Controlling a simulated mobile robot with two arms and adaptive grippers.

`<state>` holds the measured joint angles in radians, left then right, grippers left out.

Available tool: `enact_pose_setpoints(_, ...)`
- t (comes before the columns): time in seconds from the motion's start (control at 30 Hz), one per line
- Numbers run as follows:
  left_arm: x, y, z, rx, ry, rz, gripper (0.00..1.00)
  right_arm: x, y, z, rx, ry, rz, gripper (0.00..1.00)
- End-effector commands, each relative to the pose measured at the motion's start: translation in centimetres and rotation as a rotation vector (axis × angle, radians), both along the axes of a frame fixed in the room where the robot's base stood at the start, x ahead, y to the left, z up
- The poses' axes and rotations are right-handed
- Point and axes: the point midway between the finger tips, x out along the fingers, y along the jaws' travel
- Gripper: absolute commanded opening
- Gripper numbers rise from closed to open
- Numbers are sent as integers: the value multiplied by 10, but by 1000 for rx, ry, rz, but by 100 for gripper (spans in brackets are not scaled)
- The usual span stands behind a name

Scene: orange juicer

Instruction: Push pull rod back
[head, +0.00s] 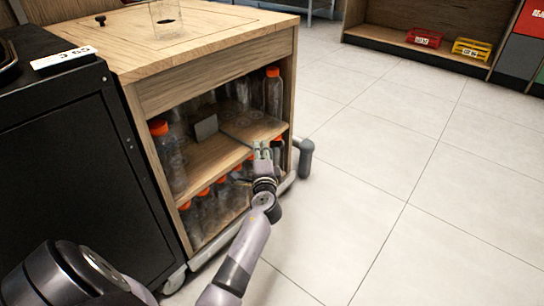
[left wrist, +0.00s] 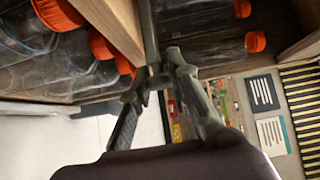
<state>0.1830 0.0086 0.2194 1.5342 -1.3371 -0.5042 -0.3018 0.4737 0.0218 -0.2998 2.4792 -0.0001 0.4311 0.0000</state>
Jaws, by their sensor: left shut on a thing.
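The pull rod (head: 237,139) is a thin grey bar at the middle shelf of the wooden cabinet, with a flat grey plate (head: 206,129) at its inner end. My left gripper (head: 262,150) is at the open front of the cabinet, shut on the rod's outer end. In the left wrist view the dark rod (left wrist: 149,35) runs from the top down to my left gripper's fingertips (left wrist: 161,77). The fingers partly hide the gripped end. My right gripper is in no view.
The wooden cabinet (head: 215,85) holds several clear bottles with orange caps (head: 272,92) on both shelves, close to the gripper. A black unit (head: 75,150) stands at its left. The tiled floor (head: 400,160) is clear.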

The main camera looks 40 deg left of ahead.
Motion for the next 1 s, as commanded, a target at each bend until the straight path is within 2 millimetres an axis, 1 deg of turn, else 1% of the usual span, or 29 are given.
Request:
enact_pose_setpoints(0.03, 0, 4, 0, 0, 0, 0, 0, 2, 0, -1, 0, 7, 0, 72)
enact_pose_setpoints(0.1, 1, 5, 0, -1, 0, 0, 0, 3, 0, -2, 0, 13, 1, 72)
enact_pose_setpoints(0.33, 1, 5, 0, -1, 0, 0, 0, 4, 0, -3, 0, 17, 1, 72)
enact_pose_setpoints(0.37, 1, 5, 0, -1, 0, 0, 20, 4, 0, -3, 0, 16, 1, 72)
enact_pose_setpoints(0.63, 0, 5, 0, -1, 0, 0, 38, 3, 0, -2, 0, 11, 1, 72)
enact_pose_setpoints(0.67, 0, 5, 0, -1, -1, 0, 39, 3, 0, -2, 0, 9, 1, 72)
enact_pose_setpoints(1.0, -2, 2, -1, -1, 0, 0, 39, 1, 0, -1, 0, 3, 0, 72)
